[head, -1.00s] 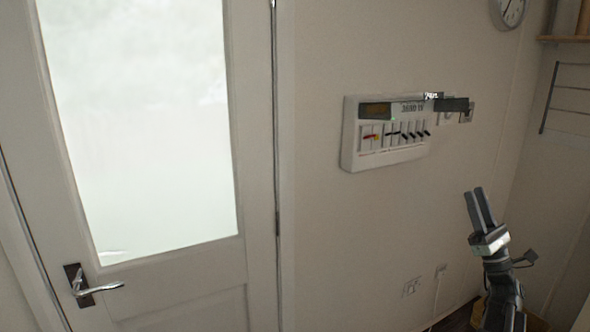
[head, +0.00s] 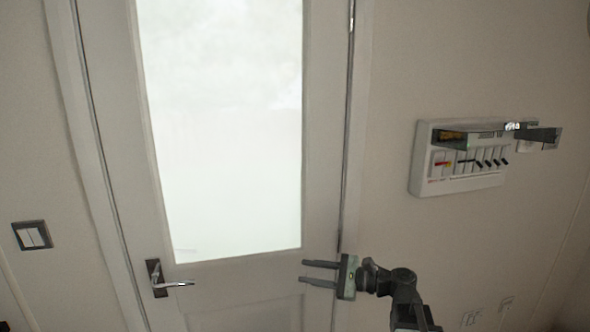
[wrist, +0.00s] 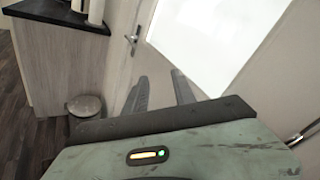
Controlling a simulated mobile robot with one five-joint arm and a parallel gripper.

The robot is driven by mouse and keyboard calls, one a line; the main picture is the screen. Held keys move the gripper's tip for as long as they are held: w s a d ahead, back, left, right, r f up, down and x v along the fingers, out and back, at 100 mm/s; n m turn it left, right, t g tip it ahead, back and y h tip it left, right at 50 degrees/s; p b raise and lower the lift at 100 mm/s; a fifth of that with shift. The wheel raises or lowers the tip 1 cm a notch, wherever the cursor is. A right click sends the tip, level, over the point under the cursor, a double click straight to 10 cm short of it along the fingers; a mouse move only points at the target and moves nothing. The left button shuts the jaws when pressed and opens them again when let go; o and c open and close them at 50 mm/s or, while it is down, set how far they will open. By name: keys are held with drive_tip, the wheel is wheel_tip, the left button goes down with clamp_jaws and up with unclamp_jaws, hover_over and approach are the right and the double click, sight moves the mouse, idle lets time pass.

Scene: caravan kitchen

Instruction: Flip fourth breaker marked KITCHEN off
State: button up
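The breaker box (head: 424,180) is a white wall unit at the right in the head view, with a raised dark cover along its top. A row of small switches (head: 485,160) shows in it, one red at the left and several dark ones to the right. The KITCHEN label is too small to read. My gripper (head: 303,273) is in front of the door, lower left of the box and apart from it. Its two fingers are spread and empty, pointing left. In the wrist view the fingers (wrist: 160,88) also show apart, and the box is not in view.
A door (head: 230,268) with a bright glass pane and a lever handle (head: 168,282) stands left of the box. A light switch (head: 31,235) is at far left. The wrist view shows a counter (wrist: 62,17) and a small bin (wrist: 85,106).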

drive_tip(key=s+a+f+n+g+h+p, duration=0.1)
drive_tip(key=s+a+f+n+g+h, duration=0.15)
drive_tip(key=f, duration=0.35)
drive_tip(key=s+a+f+n+g+h, duration=0.2)
drive_tip(key=s+f+n+h, duration=0.1)
drive_tip(key=s+f+h, duration=0.15)
drive_tip(key=s+d+f+n+h, duration=0.1)
drive_tip(key=d+f+n+h, duration=0.3)
drive_tip(key=d, duration=0.4)
drive_tip(key=s+d+f+n+h, duration=0.2)
drive_tip(key=d+f+n+h, duration=0.3)
drive_tip(key=d, duration=0.3)
drive_tip(key=shift+s+d+f+g, duration=0.2)
drive_tip(key=shift+d+f+g, duration=0.25)
drive_tip(key=shift+f, duration=0.1)
drive_tip(key=shift+s+a, duration=0.1)
drive_tip(key=shift+s, duration=0.05)
